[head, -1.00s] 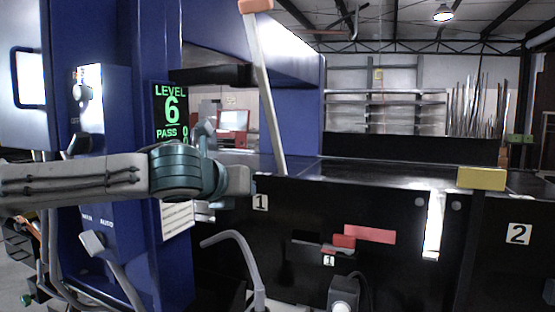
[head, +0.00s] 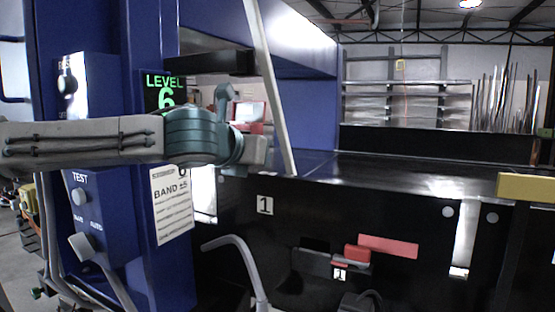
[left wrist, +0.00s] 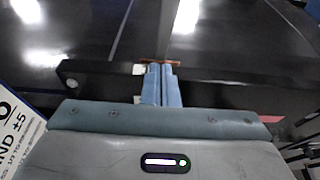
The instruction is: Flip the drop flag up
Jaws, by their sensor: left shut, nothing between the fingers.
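A red flag plate (head: 388,246) lies sideways low on the black front panel, beside a small red block (head: 357,253) on a dark mount with a small "1" tag. I take this plate for the drop flag. My left gripper (left wrist: 161,70) shows in the left wrist view with its blue fingers together and empty. A small orange-brown piece (left wrist: 160,61) shows just beyond the fingertips; I cannot tell whether they touch it. In the head view my left arm reaches in from the left, above and left of the flag, and its fingers cannot be made out. My right gripper is out of view.
A pale slanted pole (head: 270,85) rises before the conveyor bed (head: 400,171). A yellow block (head: 527,187) stands at the right. A blue column with a green "LEVEL 6" display (head: 165,90) stands behind my arm. A curved grey handle (head: 238,250) sticks up at the lower middle.

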